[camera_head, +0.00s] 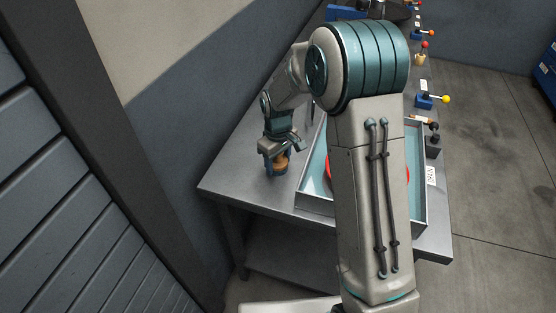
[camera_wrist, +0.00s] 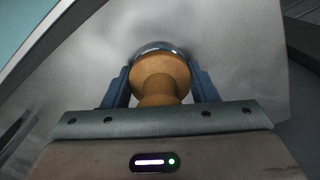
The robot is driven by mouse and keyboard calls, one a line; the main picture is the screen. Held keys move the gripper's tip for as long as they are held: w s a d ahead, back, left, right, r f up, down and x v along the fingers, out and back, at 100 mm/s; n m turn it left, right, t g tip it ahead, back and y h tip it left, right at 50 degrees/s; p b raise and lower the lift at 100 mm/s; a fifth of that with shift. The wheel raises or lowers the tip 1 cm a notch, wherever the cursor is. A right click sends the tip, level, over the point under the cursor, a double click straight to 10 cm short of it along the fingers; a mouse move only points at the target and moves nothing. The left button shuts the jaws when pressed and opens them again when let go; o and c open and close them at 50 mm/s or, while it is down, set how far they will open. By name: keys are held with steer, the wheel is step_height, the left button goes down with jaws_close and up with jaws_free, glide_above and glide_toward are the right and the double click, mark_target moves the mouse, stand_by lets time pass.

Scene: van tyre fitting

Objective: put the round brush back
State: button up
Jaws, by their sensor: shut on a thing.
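My gripper (camera_head: 273,156) is shut on the round brush (camera_head: 281,164), a small thing with a turned wooden handle, over the left front part of the grey workbench (camera_head: 240,182). In the wrist view the brush's wooden knob (camera_wrist: 160,76) sits between the two blue fingers, with a grey rim showing beyond it. The brush looks upright. Its lower end is close to the bench top; I cannot tell whether it touches. The bristles are hidden.
A tray (camera_head: 317,203) with light blue inside and something red in it stands right of my gripper, partly hidden by my arm. Several small holders with coloured knobs, one yellow (camera_head: 446,99), line the bench's right edge. A wall is close on the left.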

steer(key=shift+f, duration=0.15)
steer(key=o, duration=1.1)
step_height(320, 180, up, 12)
steer(key=shift+r, duration=0.15)
steer(key=shift+s+d+r, duration=0.25)
steer(key=shift+s+r, duration=0.05)
steer(key=s+d+r+m+t, duration=0.1)
steer(key=s+d+m, duration=0.1)
steer(key=s, duration=0.6)
steer(key=s+d+r+m+t, duration=0.1)
steer(key=s+d+m, duration=0.2)
steer(key=s+d, duration=0.2)
steer(key=s+d+r+m, duration=0.1)
steer(key=s+d+m, duration=0.2)
steer(key=s, duration=0.7)
steer(key=shift+s+d+r+t, duration=0.2)
steer(key=shift+s+r+t, duration=0.15)
steer(key=shift+r+t, duration=0.05)
